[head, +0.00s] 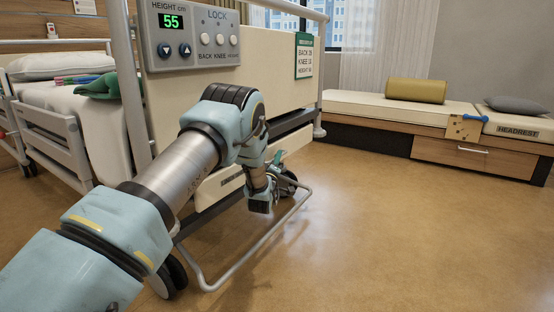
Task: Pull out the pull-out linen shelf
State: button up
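The bed's foot end carries a cream footboard (265,80). Below it, a long cream front panel (218,187) with a small dark label looks like the linen shelf. My arm covers part of it, and I cannot tell how far it is out. My gripper (262,203) points down, close in front of this panel, near its middle. The wrist hides the contact area, so I cannot tell whether they touch. The fingers are small and dark, and their opening is unclear.
A bent metal tube (240,265) runs low around the bed's foot, with a caster (170,277) at its near end. A control box (196,36) hangs on the footboard's left. A bench (420,110) with a drawer stands at the back right. The floor at right is clear.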

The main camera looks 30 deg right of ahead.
grip_shut()
dwell(1.1)
jog(key=s+d+p, duration=0.1)
jog(key=s+d, duration=0.4)
jog(key=s, duration=0.4)
jog(key=s+d, duration=0.5)
jog(key=s, duration=0.4)
jog(key=shift+p, duration=0.4)
jog(key=shift+s+f, duration=0.1)
jog(key=shift+o, duration=1.3)
grip_release()
jog(key=p+v, duration=0.3)
jog(key=v, duration=0.7)
jog(key=shift+s+a, duration=0.25)
jog(key=shift+a, duration=0.05)
